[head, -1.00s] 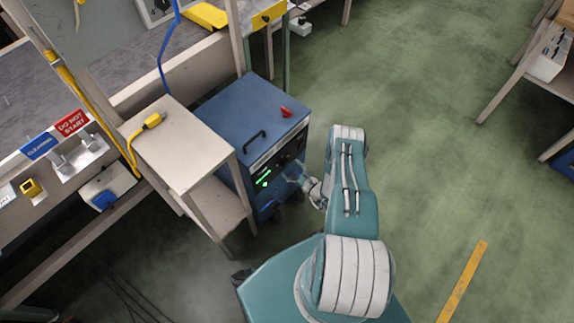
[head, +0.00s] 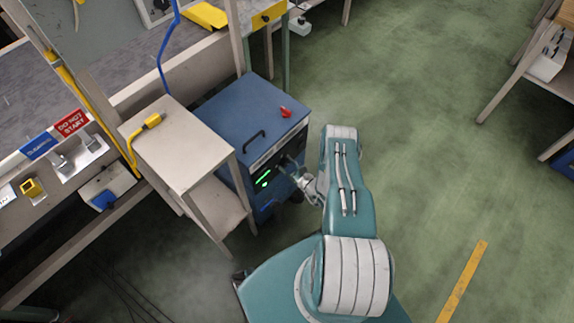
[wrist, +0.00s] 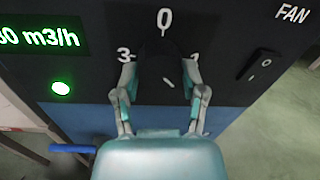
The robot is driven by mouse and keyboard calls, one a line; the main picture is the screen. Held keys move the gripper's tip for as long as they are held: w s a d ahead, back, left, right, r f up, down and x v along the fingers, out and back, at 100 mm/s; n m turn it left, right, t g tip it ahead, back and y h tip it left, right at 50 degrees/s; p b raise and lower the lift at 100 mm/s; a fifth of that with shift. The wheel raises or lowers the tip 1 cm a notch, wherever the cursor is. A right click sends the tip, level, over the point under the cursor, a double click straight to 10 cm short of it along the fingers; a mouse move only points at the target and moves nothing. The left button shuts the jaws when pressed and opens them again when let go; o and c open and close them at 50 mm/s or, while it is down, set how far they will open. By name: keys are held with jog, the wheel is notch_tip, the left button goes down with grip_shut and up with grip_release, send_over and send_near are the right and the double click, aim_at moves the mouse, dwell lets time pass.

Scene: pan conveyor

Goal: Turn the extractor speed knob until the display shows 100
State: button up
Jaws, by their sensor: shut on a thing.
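The blue extractor cabinet (head: 235,115) stands beside the small table, with a dark front panel and a green-lit display (head: 264,178). In the wrist view the display (wrist: 38,38) is cut off at the left edge; "0 m3/h" is readable, but the full number is not. My gripper (wrist: 159,72) is at the panel, its two fingers shut on the dark knob (wrist: 160,50) from both sides. A "0" is printed above the knob and a "3" to its left; other marks are partly hidden by the fingers. In the head view my gripper (head: 291,169) meets the cabinet front.
A black rocker switch (wrist: 258,70) sits right of the knob, near the word FAN. A green lamp (wrist: 61,88) is below the display. The small table (head: 175,150) stands left; floor to the right is clear.

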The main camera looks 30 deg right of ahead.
jog(key=shift+w+m, duration=0.1)
jog(key=shift+m, duration=0.3)
jog(key=shift+r+m+g, duration=0.1)
jog(key=shift+m+g, duration=0.2)
jog(key=shift+m, duration=2.5)
jog(key=o, duration=1.2)
jog(key=shift+c, duration=0.2)
jog(key=v, duration=1.2)
